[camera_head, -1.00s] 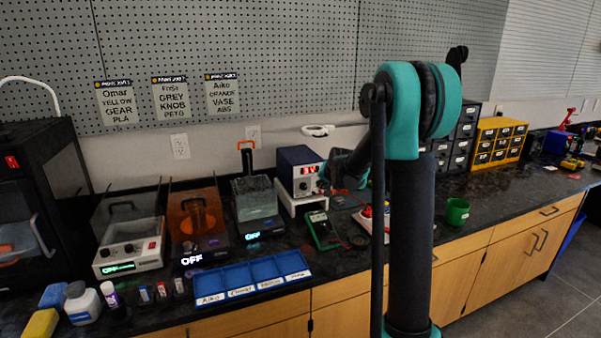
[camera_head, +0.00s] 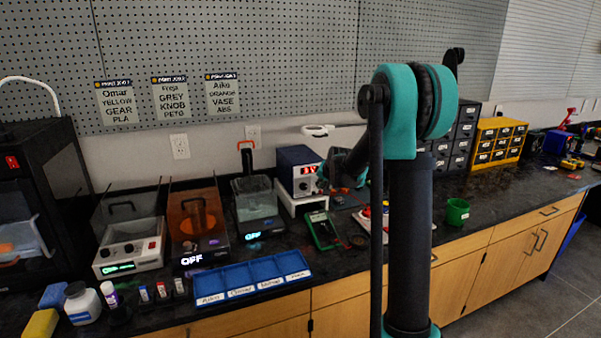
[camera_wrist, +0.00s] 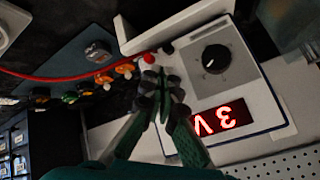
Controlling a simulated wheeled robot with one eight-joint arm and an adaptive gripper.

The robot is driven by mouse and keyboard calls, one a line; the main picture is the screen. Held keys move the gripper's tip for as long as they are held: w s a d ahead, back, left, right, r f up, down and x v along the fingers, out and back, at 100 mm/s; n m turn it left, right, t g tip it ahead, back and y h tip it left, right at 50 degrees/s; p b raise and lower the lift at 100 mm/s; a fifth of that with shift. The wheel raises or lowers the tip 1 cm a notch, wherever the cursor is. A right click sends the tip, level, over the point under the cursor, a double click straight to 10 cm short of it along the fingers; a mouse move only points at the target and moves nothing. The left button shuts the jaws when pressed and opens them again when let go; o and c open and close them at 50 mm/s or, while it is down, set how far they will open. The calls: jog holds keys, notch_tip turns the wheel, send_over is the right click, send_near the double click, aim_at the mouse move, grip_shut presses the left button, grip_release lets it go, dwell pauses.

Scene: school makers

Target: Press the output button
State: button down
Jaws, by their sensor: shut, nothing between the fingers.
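The bench power supply (camera_head: 300,172) is a blue and white box on a white stand, with a lit red display. In the wrist view its white front (camera_wrist: 262,92) appears upside down, with a black knob (camera_wrist: 216,58) and a red display (camera_wrist: 219,117) reading 3V. Small red parts (camera_wrist: 168,47) show near the panel's edge. I cannot tell which control is the output button; my fingers may cover it. My gripper (camera_wrist: 164,78) is shut and empty, its fingertips in front of the panel beside the knob. I cannot tell whether they touch it.
A red cable (camera_wrist: 60,76) runs to the panel past several coloured clips. A green multimeter (camera_head: 322,230) lies below the supply on the black bench. A tank-like station (camera_head: 257,205) stands close left, and a green cup (camera_head: 457,211) stands right.

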jog(key=shift+w, duration=0.2)
dwell(0.4)
jog(key=shift+s, duration=0.15)
jog(key=shift+s+d, duration=0.15)
jog(key=shift+s, duration=0.35)
jog(key=shift+s, duration=0.1)
jog(key=shift+s+d, duration=0.3)
jog(key=shift+s, duration=0.6)
jog(key=shift+s+d, duration=0.3)
jog(key=shift+s, duration=0.65)
jog(key=shift+s+d, duration=0.3)
jog(key=shift+s, duration=0.6)
jog(key=shift+d, duration=0.1)
